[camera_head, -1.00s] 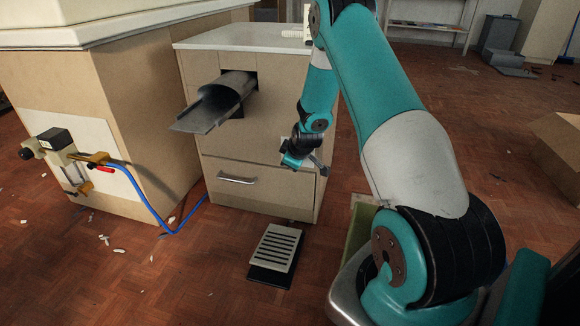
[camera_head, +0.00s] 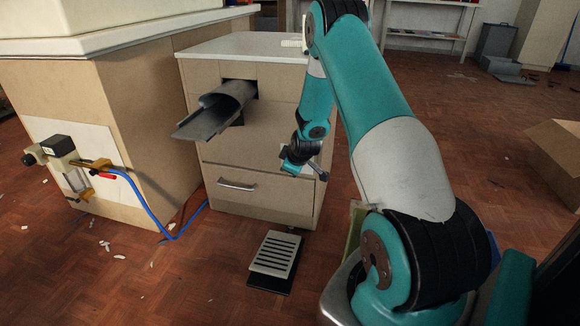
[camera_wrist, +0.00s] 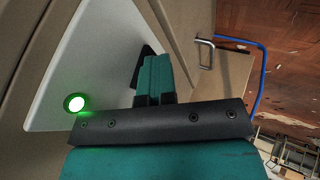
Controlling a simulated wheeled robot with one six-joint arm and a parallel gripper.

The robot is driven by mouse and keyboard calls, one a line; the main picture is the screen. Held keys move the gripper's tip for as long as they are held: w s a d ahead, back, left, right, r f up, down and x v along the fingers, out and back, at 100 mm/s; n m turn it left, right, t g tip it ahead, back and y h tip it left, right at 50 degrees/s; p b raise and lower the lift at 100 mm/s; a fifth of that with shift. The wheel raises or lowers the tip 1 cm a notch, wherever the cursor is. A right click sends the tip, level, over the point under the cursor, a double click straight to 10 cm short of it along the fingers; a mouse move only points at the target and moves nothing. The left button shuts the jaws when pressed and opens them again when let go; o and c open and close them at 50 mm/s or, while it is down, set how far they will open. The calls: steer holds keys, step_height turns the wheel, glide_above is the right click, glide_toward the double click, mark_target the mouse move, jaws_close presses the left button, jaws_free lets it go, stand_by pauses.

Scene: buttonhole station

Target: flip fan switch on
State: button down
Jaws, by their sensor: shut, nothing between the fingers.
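In the wrist view, a pale panel (camera_wrist: 100,50) on the cabinet front carries a round green light (camera_wrist: 74,103), which glows. A dark wedge-shaped piece (camera_wrist: 143,62) stands at the panel's edge, right beside my fingers. It may be the switch lever, but I cannot tell for certain, nor whether the fingers touch it. My gripper (camera_wrist: 157,72) is shut and empty, close in front of the panel. In the head view, my gripper (camera_head: 290,166) is at the right part of the cabinet front, above drawer height. The arm hides most of the panel there.
The cabinet (camera_head: 255,205) has a drawer handle (camera_head: 237,186) and a grey metal chute (camera_head: 215,110) sticking out left of my arm. A slotted foot pedal (camera_head: 275,255) lies on the floor. A blue hose (camera_head: 150,208) hangs at left. A cardboard box (camera_head: 555,150) stands at right.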

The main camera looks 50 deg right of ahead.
steer(key=shift+r, duration=0.5)
steer(key=s+a+r+p, duration=0.6)
steer(key=s+a+r, duration=0.1)
steer(key=shift+s, duration=0.4)
stand_by(0.3)
